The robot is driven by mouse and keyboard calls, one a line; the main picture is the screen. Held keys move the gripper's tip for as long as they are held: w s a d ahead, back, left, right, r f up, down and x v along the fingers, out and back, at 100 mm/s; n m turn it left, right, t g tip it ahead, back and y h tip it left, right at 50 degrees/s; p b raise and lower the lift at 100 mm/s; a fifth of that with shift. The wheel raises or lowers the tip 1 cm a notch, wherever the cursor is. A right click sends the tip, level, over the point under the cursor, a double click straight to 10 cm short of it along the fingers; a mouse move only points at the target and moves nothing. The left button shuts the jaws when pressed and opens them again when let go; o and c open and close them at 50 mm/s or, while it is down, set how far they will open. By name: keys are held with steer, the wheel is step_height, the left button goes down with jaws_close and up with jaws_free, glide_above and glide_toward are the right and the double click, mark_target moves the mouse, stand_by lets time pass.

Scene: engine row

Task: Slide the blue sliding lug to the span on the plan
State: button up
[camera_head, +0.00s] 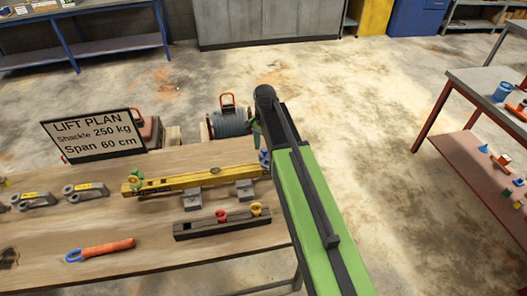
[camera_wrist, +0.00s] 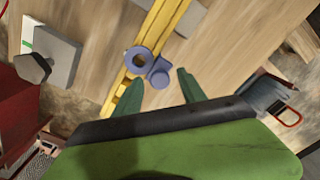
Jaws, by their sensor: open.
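The blue sliding lug (camera_wrist: 139,59) sits on the yellow beam (camera_head: 190,180) near its right end, beside my arm. In the wrist view the lug has a ring and a round knob, and the beam (camera_wrist: 168,22) runs diagonally beneath it. The lug also shows in the head view (camera_head: 264,158), partly hidden by my arm. My gripper (camera_wrist: 160,77) is open, its green fingers apart with the knob between or just beyond their tips; contact cannot be told. A green lug (camera_head: 136,180) is at the beam's left end. The plan (camera_head: 94,134) reads "Shackle 250 kg, Span 60 cm".
The beam rests on grey blocks (camera_head: 193,199) on the wooden bench. A dark rack (camera_head: 222,225) with red and yellow pieces stands in front. Several shackles (camera_head: 86,191) lie left, an orange-handled tool (camera_head: 102,249) front left. A cable reel (camera_head: 232,122) stands behind the bench.

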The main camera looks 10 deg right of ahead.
jaws_close()
stand_by(1.4)
